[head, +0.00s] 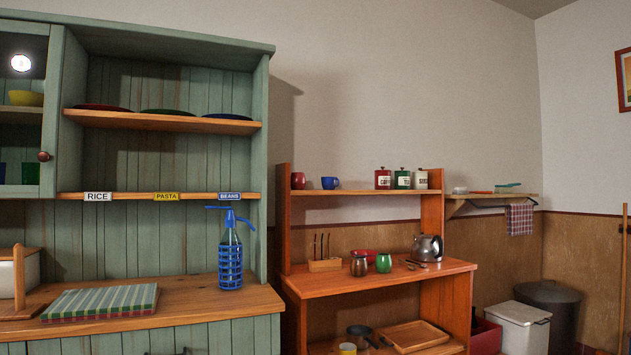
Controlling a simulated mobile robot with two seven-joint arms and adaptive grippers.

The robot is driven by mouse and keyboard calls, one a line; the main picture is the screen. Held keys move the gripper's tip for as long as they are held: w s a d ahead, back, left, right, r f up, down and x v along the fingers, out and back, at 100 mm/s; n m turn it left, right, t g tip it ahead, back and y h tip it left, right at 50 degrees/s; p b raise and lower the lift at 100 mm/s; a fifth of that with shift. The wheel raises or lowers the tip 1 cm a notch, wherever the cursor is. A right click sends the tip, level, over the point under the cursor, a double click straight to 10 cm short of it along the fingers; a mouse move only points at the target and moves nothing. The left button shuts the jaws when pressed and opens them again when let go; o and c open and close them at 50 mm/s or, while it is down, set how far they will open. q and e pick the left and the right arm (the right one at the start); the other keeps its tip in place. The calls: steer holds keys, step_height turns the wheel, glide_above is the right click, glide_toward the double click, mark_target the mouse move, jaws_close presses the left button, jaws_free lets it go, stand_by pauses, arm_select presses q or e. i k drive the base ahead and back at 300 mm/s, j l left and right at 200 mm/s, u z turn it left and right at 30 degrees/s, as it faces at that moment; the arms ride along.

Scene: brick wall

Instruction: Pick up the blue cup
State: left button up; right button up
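A small blue cup (330,183) stands on the upper shelf (355,192) of the orange wooden shelf unit. A red cup (298,180) stands to its left, and three canisters (403,179) stand farther right on the same shelf. A dark blue cup or glass (30,173) shows partly behind the glass door of the green cabinet at the left edge. Neither of my grippers shows in the head view.
The green cabinet (150,235) fills the left, with a blue siphon bottle (230,258) on its counter. The unit's middle shelf (350,280) holds a kettle (428,247), a green mug (383,263) and a red bowl. White and dark bins (518,328) stand at the right.

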mark_target(327, 183)
steer(key=i+l+u, duration=0.5)
steer(key=i+l, duration=0.25)
steer(key=i+l+u, duration=0.25)
steer(key=l, duration=0.3)
steer(key=i, duration=0.05)
